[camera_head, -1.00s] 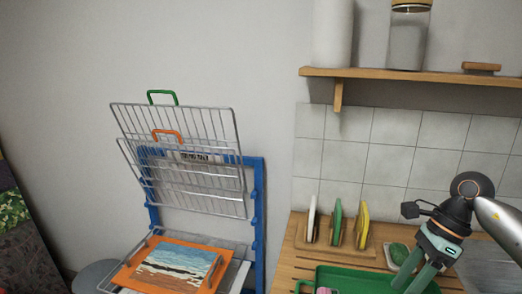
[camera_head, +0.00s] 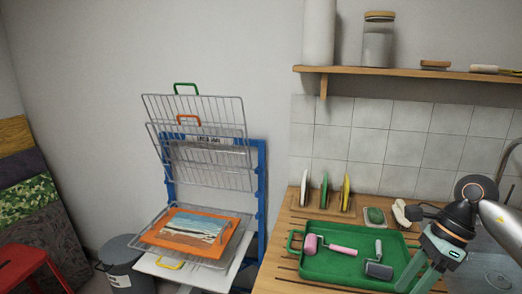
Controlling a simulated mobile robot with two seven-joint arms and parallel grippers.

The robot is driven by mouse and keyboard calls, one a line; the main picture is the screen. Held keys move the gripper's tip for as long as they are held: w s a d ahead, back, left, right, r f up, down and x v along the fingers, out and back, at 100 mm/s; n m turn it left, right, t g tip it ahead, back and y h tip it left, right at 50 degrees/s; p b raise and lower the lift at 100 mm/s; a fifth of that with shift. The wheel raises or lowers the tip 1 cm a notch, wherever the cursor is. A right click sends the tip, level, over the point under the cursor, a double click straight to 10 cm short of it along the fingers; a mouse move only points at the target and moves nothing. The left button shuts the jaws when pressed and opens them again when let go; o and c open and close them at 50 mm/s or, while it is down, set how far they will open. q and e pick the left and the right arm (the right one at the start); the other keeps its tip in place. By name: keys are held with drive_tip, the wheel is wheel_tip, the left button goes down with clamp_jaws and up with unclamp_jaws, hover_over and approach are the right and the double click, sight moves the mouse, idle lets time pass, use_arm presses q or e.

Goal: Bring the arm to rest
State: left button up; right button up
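My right gripper (camera_head: 420,268) hangs over the right end of a green tray, its teal fingers pointing down. Its fingers look apart, with nothing visible between them. The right arm comes in from the right edge. My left gripper is not in view.
The green tray (camera_head: 330,262) on the wooden counter (camera_head: 268,272) holds a pink roller (camera_head: 328,246) and a dark roller (camera_head: 378,265). A blue drying rack (camera_head: 261,190) bears an orange-framed seascape (camera_head: 195,229). A shelf (camera_head: 400,72) hangs above. A grey bin (camera_head: 122,262) and red stool (camera_head: 30,265) stand left.

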drive_tip(key=s+a+f+m+t+y, duration=0.15)
drive_tip(key=a+m+t+y, duration=0.55)
drive_tip(key=a+m+y, duration=1.15)
drive_tip(key=d+f+m+t+h, duration=0.4)
drive_tip(key=f+m+t+h, duration=0.6)
drive_tip(key=f+m+h, duration=0.75)
drive_tip(key=s+d+f+m+g+h, duration=0.3)
drive_tip(key=s+f+m+g, duration=0.3)
drive_tip(key=s+f+m, duration=0.6)
drive_tip(key=s, duration=0.2)
drive_tip(key=shift+s+d+f+p, duration=0.2)
drive_tip(key=shift+s+f+p, duration=0.05)
drive_tip(key=shift+s+p, duration=0.1)
